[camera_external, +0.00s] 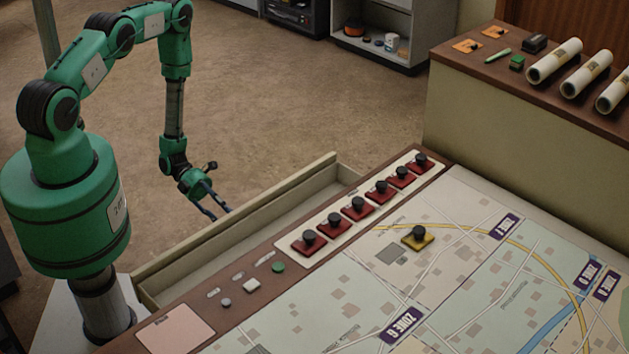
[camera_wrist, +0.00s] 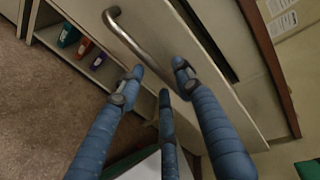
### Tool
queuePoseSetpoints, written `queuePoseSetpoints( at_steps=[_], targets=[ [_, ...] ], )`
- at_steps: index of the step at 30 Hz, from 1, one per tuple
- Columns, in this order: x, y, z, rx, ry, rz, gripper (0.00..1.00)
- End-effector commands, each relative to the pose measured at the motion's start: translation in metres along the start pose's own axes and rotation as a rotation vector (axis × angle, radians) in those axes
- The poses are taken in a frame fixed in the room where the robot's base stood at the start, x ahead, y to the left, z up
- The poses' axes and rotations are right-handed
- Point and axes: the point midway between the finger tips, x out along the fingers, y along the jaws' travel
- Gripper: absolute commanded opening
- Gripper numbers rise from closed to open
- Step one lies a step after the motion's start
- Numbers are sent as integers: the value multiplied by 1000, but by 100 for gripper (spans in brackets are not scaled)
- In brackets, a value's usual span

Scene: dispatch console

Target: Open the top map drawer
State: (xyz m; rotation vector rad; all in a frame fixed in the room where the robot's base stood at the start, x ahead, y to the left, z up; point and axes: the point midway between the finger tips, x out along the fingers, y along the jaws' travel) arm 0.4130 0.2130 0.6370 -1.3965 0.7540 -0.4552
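The top map drawer (camera_external: 240,235) is pulled out from the left side of the map console in the external view, and its inside shows. I see nothing in the visible part. In the wrist view its pale front (camera_wrist: 175,35) carries a curved metal bar handle (camera_wrist: 128,38). In the external view the handle is hidden behind the drawer front. My gripper (camera_external: 218,210) is just outside the drawer front, near its top edge. In the wrist view its three blue fingers (camera_wrist: 160,76) are spread, with the handle's lower end between or behind them. I cannot tell whether they touch it.
The map table (camera_external: 460,265) has red blocks with black knobs along its edge and one yellow block (camera_external: 418,237) on the map. A side counter (camera_external: 470,60) holds rolled maps. An open shelf with coloured items (camera_wrist: 85,46) lies below the drawer. The floor beside my arm is clear.

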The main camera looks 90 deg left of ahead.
Motion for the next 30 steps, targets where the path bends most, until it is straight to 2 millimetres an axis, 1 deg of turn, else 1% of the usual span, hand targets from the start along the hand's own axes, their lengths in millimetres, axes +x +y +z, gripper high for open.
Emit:
queuePoseSetpoints(
  at_steps=[7, 11, 12, 19, 22, 26, 30],
  targets=[
    [0, 0, 0, 0, 0, 0, 35],
    [0, 0, 0, 0, 0, 0, 9],
    [0, 0, 0, 0, 0, 0, 1],
    [0, 0, 0, 0, 0, 0, 0],
    [-4, 1, 0, 0, -1, 0, 0],
    [-15, 4, 1, -1, -2, 0, 0],
    [-32, 7, 1, 1, -3, 0, 0]
  ],
)
